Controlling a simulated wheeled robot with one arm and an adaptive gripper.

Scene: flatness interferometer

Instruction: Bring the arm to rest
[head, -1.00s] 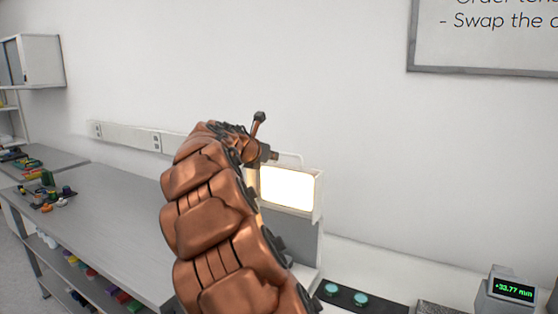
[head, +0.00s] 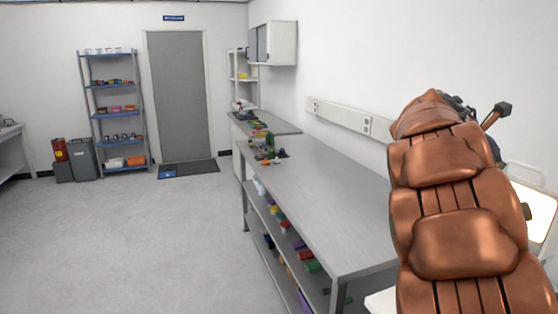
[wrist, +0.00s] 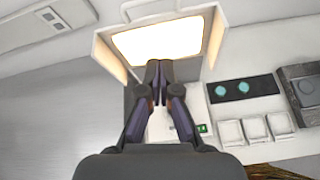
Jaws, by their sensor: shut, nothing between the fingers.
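My gripper (wrist: 158,98) shows in the wrist view with its two dark fingers together and nothing between them. It is in front of a lit, bright panel in a pale hood (wrist: 160,40), which stands beyond the fingertips. I cannot tell how far apart they are. In the head view my copper-coloured arm fills the right side, bent upward, and hides the gripper's fingers. Part of the lit panel (head: 541,212) shows at the right edge behind the arm.
A long grey bench (head: 325,205) with small parts runs along the wall. A shelf rack (head: 113,112), a grey door (head: 180,95) and bins (head: 83,160) stand at the back. The floor (head: 150,240) at left is clear. Two teal discs (wrist: 232,89) lie on a dark strip.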

